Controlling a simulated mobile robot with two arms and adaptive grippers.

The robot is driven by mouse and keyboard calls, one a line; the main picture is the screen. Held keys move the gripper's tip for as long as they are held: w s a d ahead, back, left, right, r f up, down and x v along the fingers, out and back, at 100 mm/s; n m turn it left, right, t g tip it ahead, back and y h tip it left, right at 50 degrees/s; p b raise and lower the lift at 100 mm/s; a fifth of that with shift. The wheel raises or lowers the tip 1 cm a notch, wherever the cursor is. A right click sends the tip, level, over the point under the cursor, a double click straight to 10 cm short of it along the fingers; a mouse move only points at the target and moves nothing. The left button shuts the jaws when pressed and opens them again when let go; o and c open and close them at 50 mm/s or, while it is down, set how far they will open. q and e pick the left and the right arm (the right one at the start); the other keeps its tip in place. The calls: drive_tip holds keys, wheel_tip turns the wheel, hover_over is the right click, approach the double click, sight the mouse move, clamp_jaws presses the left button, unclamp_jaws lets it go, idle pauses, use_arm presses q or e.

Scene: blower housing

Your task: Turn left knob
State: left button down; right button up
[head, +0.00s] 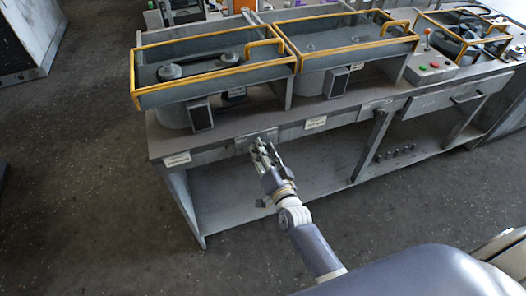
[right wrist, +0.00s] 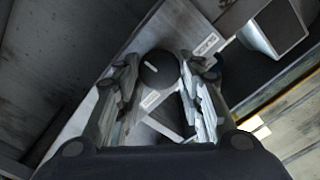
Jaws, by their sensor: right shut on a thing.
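A round dark knob (right wrist: 158,68) with a white pointer line shows in the right wrist view, on a light panel of the bench front. The pointer line slants from upper left to lower right. My right gripper (right wrist: 161,64) has its two fingers on either side of the knob and is shut on it. In the head view my right gripper (head: 263,148) reaches the small front panel (head: 247,142) below the left housing, and it hides the knob there. My left gripper is not in view.
The workbench (head: 230,131) has two grey housings with yellow rails, the left one (head: 135,78) and the middle one (head: 325,62), on top. A control box with a joystick (head: 427,68) stands to the right. Small knobs (head: 398,151) lie on the lower shelf. The floor in front is clear.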

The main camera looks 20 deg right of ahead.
drive_tip(key=shift+m, duration=0.3)
drive_tip(key=o, duration=1.1)
drive_tip(key=shift+c, duration=0.2)
drive_tip(key=shift+s, duration=0.1)
drive_tip(key=s, duration=1.1)
drive_tip(key=shift+s+d, duration=0.2)
drive_tip(key=shift+s, duration=0.2)
